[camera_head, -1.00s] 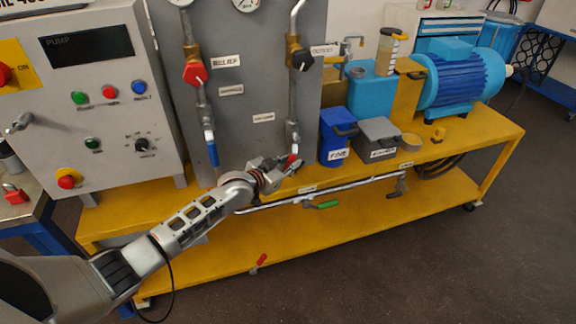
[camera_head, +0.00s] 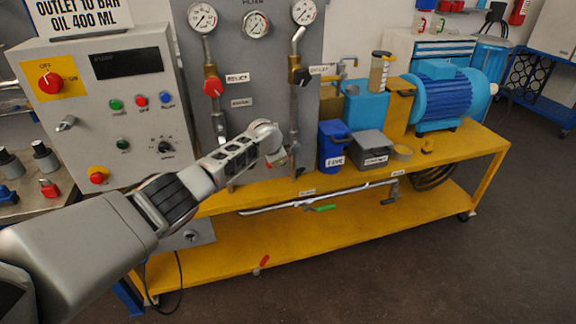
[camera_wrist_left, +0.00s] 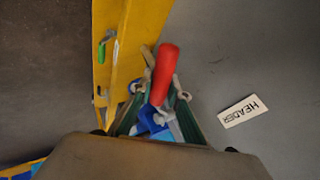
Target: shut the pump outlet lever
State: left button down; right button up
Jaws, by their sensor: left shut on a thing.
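A red lever handle (camera_wrist_left: 165,72) lies between the fingers of my left gripper (camera_wrist_left: 160,100) in the left wrist view. The gripper is shut on it, beside a grey panel with a HEADER label (camera_wrist_left: 243,111). In the head view my left gripper (camera_head: 277,158) is at the lower end of the right vertical pipe (camera_head: 294,120), and its own wrist hides most of the lever. I cannot tell which lever is labelled pump outlet. My right gripper is not in view.
A blue bin (camera_head: 334,146) and a grey box (camera_head: 373,146) stand on the yellow bench (camera_head: 440,160) just right of the gripper. Gauges and a red valve knob (camera_head: 213,87) are on the panel above. The floor in front is clear.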

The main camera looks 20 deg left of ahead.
pick_arm(q)
jog(key=shift+d+r+y, duration=0.1)
jog(key=shift+r+y, duration=0.1)
jog(key=shift+y, duration=0.2)
jog(key=shift+s+a+r+m+g+y+b, duration=0.2)
jog(key=shift+m+g+y+b, duration=0.25)
jog(key=shift+g+b, duration=0.4)
jog(key=shift+a+r+g+y+b, duration=0.1)
jog(key=shift+r+g+y+b, duration=0.15)
jog(key=shift+r+y+b, duration=0.8)
jog(key=shift+f+m+b, duration=0.2)
jog(key=shift+m+b, duration=0.05)
jog(key=shift+b, duration=0.1)
jog(key=c, duration=1.9)
grip_release()
jog(key=shift+h, duration=0.3)
jog(key=shift+r, duration=0.1)
